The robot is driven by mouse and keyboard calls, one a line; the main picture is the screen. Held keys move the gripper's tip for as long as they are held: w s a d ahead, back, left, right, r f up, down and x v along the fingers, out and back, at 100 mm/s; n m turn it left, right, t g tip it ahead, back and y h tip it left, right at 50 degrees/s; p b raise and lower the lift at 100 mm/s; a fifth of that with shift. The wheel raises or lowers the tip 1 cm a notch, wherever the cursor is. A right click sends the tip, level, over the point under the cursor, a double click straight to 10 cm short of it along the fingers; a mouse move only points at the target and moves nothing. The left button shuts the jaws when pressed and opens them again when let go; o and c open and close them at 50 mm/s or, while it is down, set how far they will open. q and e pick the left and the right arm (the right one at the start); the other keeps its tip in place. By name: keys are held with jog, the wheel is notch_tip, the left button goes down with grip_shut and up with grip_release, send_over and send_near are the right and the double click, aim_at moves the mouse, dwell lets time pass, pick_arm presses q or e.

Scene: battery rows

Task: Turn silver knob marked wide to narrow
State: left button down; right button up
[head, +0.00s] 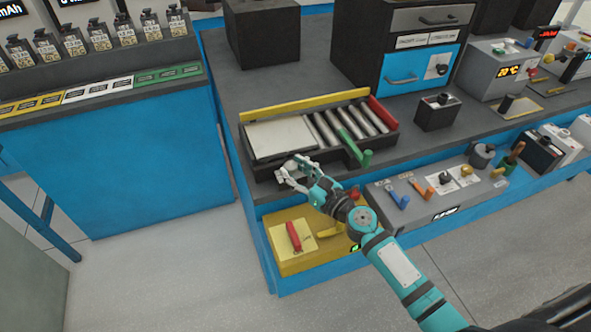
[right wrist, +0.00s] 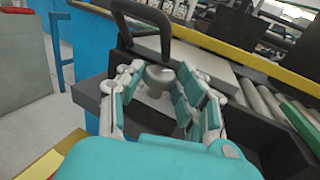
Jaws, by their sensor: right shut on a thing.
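The silver knob (right wrist: 160,77) stands on the dark front ledge of the roller unit (head: 262,146). My right gripper (head: 288,174) is at the left end of that ledge, with its fingers closed around the knob. In the right wrist view the right gripper (right wrist: 158,88) has one finger on each side of the knob, and the knob's round top shows between them. The wide and narrow marks cannot be read. In the head view the fingers mostly hide the knob. My left gripper is not in view.
The roller unit has a yellow back rail (head: 305,105), a red end block (head: 382,114) and a green lever (head: 352,148). A yellow box (head: 283,258) with a red handle is below my right arm. A grey panel with levers (head: 420,218) is to the right.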

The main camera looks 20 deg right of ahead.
jog(key=shift+a+r+m+t+h+p, duration=0.15)
jog(key=shift+m+t+h+p, duration=0.15)
jog(key=shift+m+h+p, duration=0.4)
jog(key=shift+a+m+t+h+p, duration=0.1)
jog(key=shift+m+t+h+p, duration=0.35)
jog(key=shift+h, duration=0.65)
jog(key=m+h, duration=0.2)
jog(key=h, duration=0.1)
jog(key=shift+a, duration=0.15)
jog(key=shift+a+m+h, duration=0.1)
jog(key=shift+m+h, duration=0.65)
jog(key=shift+h, duration=0.75)
jog(key=o, duration=1.1)
